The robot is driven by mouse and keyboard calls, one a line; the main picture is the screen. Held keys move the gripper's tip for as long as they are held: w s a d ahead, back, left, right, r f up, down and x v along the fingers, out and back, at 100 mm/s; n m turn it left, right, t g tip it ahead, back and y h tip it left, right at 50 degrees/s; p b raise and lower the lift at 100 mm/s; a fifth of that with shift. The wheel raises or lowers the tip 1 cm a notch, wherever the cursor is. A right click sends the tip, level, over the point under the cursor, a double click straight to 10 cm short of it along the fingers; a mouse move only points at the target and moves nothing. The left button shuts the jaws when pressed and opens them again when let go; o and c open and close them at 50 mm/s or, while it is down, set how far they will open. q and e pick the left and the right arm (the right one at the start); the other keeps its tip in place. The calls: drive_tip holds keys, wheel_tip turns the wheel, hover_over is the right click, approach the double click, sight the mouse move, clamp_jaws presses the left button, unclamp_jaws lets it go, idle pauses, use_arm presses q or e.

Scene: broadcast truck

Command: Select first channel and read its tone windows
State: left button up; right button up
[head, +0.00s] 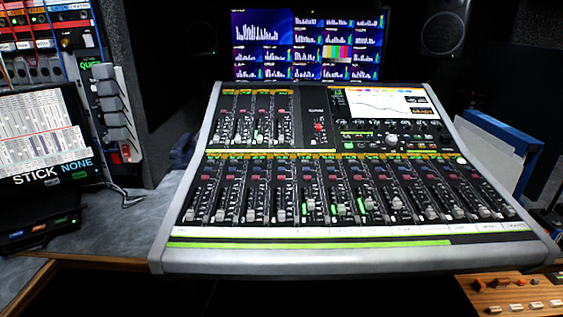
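A mixing console (345,243) stands tilted in the middle of the head view. A row of channel strips with faders runs along its lower half. The leftmost strip has its fader knob (190,215) near the bottom of its travel. A smaller bank of faders (255,118) sits at the upper left. The console screen (388,103) at the upper right shows a pale curve and small readouts too small to read. A multi-window monitor (307,45) behind it shows several bar graphs and one colour-bar window. Neither of my grippers is in view.
A screen reading "STICK NONE" (42,140) stands at the left on a grey desk (110,228). A blue folder or box (490,140) is right of the console. A speaker (445,27) is at the upper right. A wooden panel with buttons (515,292) is at the lower right.

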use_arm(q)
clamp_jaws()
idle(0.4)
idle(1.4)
